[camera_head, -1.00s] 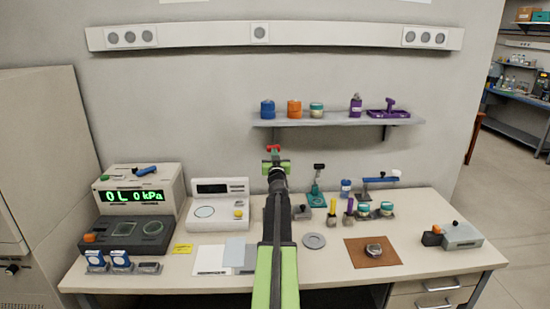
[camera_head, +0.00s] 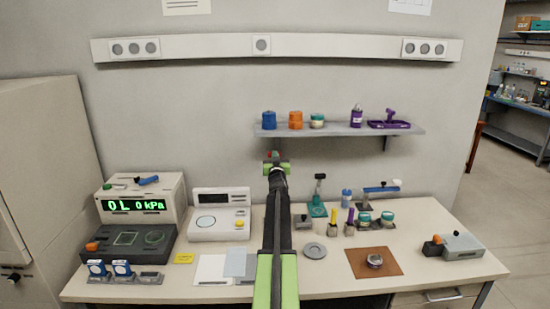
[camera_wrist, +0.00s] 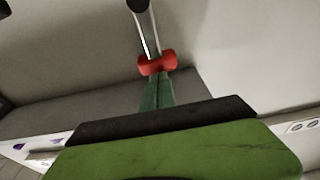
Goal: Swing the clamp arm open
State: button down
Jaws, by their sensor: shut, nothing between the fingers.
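The bench has two lever-like parts, and I cannot tell for sure which is the clamp arm. A blue bar with a pale end (camera_head: 381,188) lies roughly level on a small stand at the right rear. A teal stand with a black-topped upright (camera_head: 318,200) stands left of it. My gripper (camera_head: 273,156) is shut and empty, raised in front of the wall, left of both and away from them. In the wrist view a red part (camera_wrist: 157,64) shows at its end. Neither lever shows clearly in that view.
A wall shelf (camera_head: 340,130) carrying jars and purple items is right of my gripper. A kPa display box (camera_head: 140,190) and a white instrument (camera_head: 220,212) stand at left. A brown mat (camera_head: 360,268) with a round metal piece lies in front. Several small holders crowd the middle right.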

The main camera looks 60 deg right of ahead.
jog(key=s+a+r+p, duration=0.2)
jog(key=s+a, duration=0.5)
jog(key=a, duration=0.4)
jog(key=shift+a+r+p, duration=0.25)
jog(key=shift+a+p, duration=0.1)
jog(key=shift+a, duration=0.05)
